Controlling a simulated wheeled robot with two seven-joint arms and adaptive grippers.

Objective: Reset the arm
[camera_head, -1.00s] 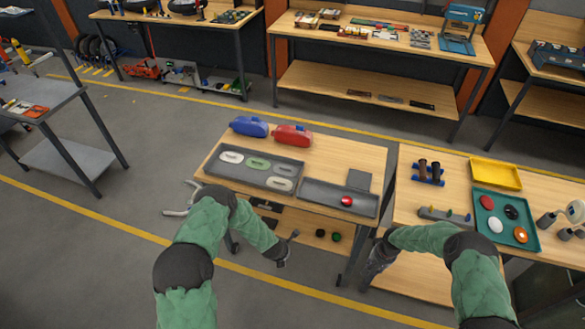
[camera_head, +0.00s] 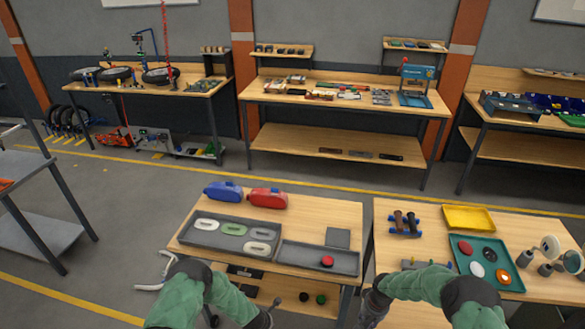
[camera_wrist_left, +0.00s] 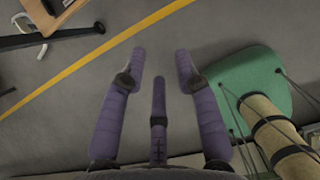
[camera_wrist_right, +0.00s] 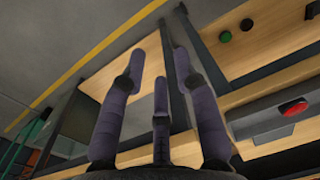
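My left gripper (camera_wrist_left: 160,62) shows in the left wrist view with its purple fingers spread over bare grey floor, open and empty. My right gripper (camera_wrist_right: 160,58) shows in the right wrist view with its fingers spread apart and nothing between them. It is beside the table edges, near the gap between the two front tables. In the head view both green-sleeved arms come in from the bottom. The left hand (camera_head: 268,318) is low in front of the left table, and the right hand (camera_head: 372,302) is low by the gap; their fingers are mostly cut off there.
The left table (camera_head: 325,212) bears a grey tray (camera_head: 185,238) with oval pieces, blue (camera_head: 223,191) and red (camera_head: 267,198) containers, and a tray with a red button (camera_head: 327,261). The right table (camera_head: 385,240) bears a yellow tray (camera_head: 468,218) and a teal tray (camera_head: 463,250).

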